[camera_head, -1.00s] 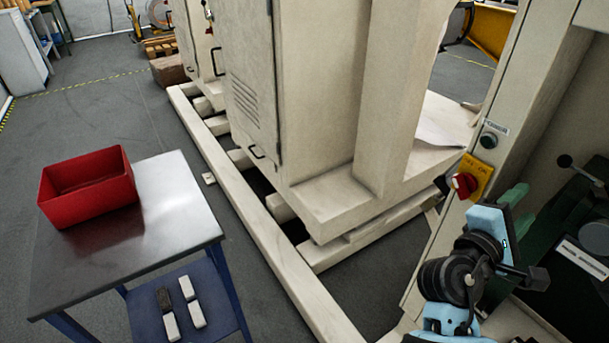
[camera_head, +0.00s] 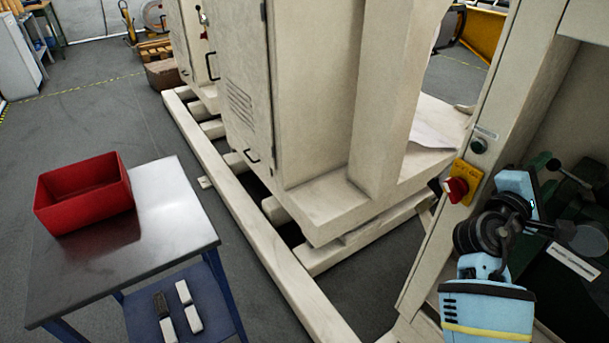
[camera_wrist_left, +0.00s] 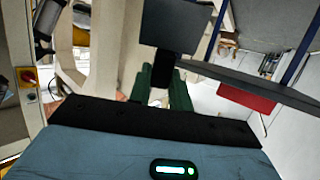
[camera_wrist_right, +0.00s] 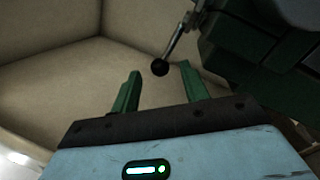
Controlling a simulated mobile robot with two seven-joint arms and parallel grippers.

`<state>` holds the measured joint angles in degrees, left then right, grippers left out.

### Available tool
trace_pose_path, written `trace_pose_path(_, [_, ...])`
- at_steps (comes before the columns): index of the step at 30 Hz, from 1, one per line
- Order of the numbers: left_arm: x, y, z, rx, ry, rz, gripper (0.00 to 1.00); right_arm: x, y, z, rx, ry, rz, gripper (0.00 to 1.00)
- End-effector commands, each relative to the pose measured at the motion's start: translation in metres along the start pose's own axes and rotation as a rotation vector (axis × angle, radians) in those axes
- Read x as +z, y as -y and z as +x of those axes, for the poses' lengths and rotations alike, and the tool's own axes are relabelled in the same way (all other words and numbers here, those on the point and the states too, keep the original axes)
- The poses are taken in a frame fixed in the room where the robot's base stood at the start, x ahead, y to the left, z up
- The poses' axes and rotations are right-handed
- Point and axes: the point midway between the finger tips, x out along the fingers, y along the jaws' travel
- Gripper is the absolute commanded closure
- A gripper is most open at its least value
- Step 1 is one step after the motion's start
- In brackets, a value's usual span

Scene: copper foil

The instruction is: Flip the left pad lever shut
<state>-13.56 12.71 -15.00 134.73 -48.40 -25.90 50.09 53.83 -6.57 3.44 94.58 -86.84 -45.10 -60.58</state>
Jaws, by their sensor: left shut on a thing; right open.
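A lever with a black ball knob (camera_head: 553,164) sticks out of the dark green machine at the right of the head view. In the right wrist view the knob (camera_wrist_right: 160,67) hangs on a thin metal rod, in line with the gap between the green fingers. My right gripper (camera_wrist_right: 158,92) is open and empty; one green finger (camera_head: 541,159) shows close to the knob in the head view. I cannot tell whether they touch. My left gripper (camera_wrist_left: 161,88) is shut on a dark thing with a flat grey part (camera_wrist_left: 172,27). It is outside the head view.
A red-and-yellow switch (camera_head: 457,187) sits on the cream machine post (camera_head: 492,95) close to my right arm. A metal-topped table (camera_head: 160,235) with a red bin (camera_head: 85,205) stands at the left. A cream cabinet (camera_head: 310,90) fills the middle.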

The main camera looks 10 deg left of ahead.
Motion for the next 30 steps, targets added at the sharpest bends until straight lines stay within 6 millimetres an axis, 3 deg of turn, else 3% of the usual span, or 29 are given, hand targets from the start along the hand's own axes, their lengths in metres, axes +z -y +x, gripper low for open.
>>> trace_pose_path(6, [-0.002,0.0,0.0,0.0,-0.003,0.0,1.0,0.0,-0.001,0.02,0.001,0.0,-0.001,0.55])
trace_pose_path(17, [-0.003,0.0,0.0,0.0,-0.003,0.0,1.0,0.0,0.0,0.023,0.0,-0.001,0.0,0.56])
trace_pose_path(27, [-0.003,0.0,0.0,0.0,-0.003,0.0,1.0,0.0,0.0,0.023,0.001,-0.001,0.0,1.0])
trace_pose_path(30, [-0.003,0.0,0.0,0.0,-0.003,0.0,1.0,0.0,0.0,0.023,0.001,-0.001,-0.001,1.0])
